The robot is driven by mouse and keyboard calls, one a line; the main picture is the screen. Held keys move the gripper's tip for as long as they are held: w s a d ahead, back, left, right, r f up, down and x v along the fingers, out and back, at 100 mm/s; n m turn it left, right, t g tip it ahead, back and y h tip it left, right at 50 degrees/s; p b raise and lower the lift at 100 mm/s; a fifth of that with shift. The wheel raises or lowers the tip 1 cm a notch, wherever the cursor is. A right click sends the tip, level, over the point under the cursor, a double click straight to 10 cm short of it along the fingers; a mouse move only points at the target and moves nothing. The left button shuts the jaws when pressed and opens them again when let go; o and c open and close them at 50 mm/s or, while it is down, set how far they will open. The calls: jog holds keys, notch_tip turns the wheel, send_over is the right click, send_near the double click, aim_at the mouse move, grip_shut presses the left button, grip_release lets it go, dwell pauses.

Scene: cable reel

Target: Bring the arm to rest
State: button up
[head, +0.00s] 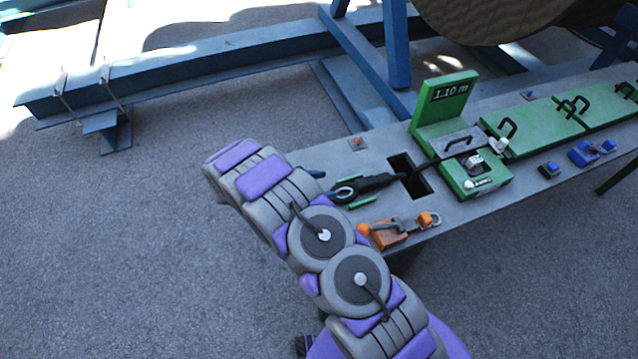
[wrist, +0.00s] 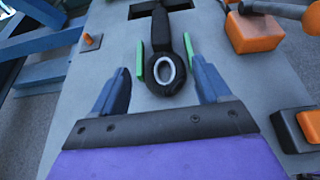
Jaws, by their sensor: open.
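My purple and grey arm (head: 325,235) reaches up and left from the bottom of the head view, over the near left end of the grey bench (head: 320,155). In the wrist view my gripper (wrist: 162,85) is open, with its two blue fingers apart. A black cable end with a pale ring (wrist: 164,68) lies between and just beyond the fingertips, on the bench between two green strips. The fingers do not appear to touch it. In the head view the same cable end (head: 345,192) shows beside my arm, while my fingers are mostly hidden.
A green measuring unit (head: 462,150) reading 1.10 m stands on the bench, right of a dark rectangular slot (head: 408,175). An orange clamp (head: 395,232) sits near the front edge. Blue steel beams (head: 200,80) and a large reel (head: 500,20) stand behind. The left floor is clear.

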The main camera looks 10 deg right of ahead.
jog(key=shift+s+a+r, duration=0.1)
jog(key=shift+a+r, duration=0.05)
jog(key=shift+a, duration=0.25)
jog(key=shift+r, duration=0.1)
